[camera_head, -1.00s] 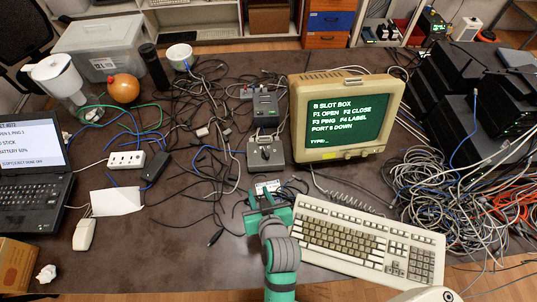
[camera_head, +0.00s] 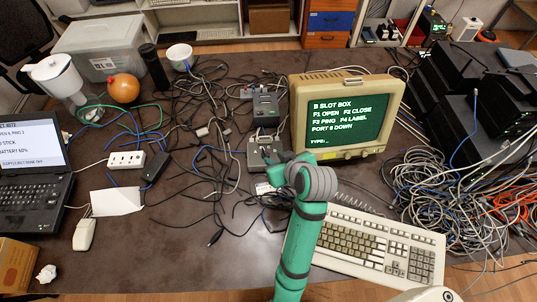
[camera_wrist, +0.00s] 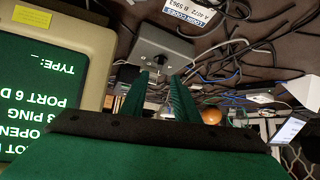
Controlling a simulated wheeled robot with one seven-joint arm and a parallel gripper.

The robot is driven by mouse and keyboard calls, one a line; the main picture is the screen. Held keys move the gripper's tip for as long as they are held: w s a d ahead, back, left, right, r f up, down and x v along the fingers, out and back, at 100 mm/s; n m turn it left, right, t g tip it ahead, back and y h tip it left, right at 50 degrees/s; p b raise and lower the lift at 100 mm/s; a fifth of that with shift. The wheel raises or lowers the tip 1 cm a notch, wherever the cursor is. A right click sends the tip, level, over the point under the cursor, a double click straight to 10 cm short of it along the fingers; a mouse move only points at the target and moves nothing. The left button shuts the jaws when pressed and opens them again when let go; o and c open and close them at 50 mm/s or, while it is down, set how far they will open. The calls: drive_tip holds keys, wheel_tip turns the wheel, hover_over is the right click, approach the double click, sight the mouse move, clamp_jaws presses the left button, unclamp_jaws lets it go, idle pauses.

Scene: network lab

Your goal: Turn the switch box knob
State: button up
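The switch box (camera_head: 258,151) is a small grey box on the desk, left of the old monitor. My gripper (camera_head: 279,163) is at its near right side and covers part of it, and the knob is hard to make out there. In the wrist view the grey switch box (camera_wrist: 172,42) is just beyond the fingertips, with a small knob on its face. My gripper (camera_wrist: 160,76) shows there with two green fingers spread apart and nothing held between them. I cannot tell whether a finger touches the knob.
The beige monitor (camera_head: 340,116) stands close on the right, with the keyboard (camera_head: 380,245) in front. Another grey box (camera_head: 266,108) is behind the switch box. Tangled dark cables (camera_head: 205,110) lie to the left. Bare desk (camera_head: 165,250) shows at the front left.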

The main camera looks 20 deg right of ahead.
sight(267, 154)
drive_tip(key=x, duration=0.7)
drive_tip(key=shift+w+f, duration=0.25)
drive_tip(key=shift+f, duration=0.05)
clamp_jaws()
